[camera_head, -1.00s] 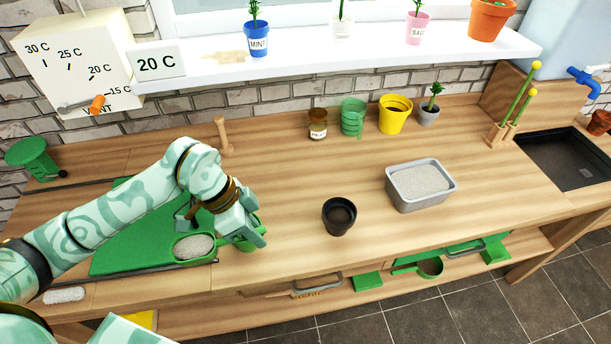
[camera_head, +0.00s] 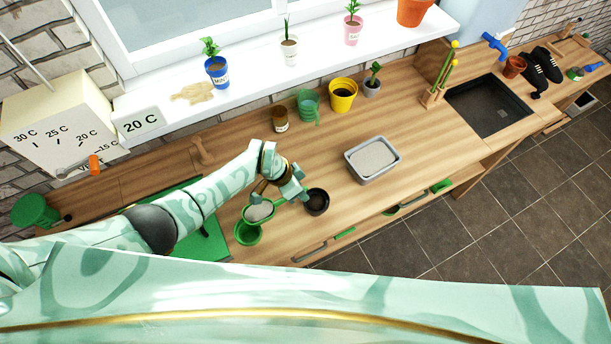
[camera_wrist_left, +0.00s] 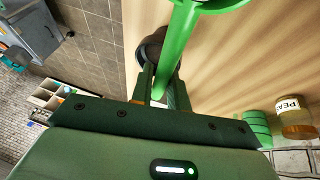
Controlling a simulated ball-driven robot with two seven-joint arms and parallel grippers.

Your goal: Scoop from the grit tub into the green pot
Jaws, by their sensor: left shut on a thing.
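My left gripper (camera_head: 291,190) is shut on the handle of a green scoop (camera_head: 279,201). The handle also shows between the fingers in the wrist view (camera_wrist_left: 176,50). The scoop's bowl holds pale grit (camera_head: 258,211) and overlaps the far rim of the green pot (camera_head: 247,235) in the head view. I cannot tell the height between them. The pot's visible inside looks green, and the bowl hides part of it. The grey grit tub (camera_head: 353,168) stands to the right, with pale grit in it. My right gripper is not in view.
A black pot (camera_head: 317,202) stands close beside my left gripper. Behind are a labelled jar (camera_head: 280,120), stacked green items (camera_head: 308,106), a yellow pot (camera_head: 343,95) and a wooden peg (camera_head: 202,152). The counter between the black pot and the tub is clear.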

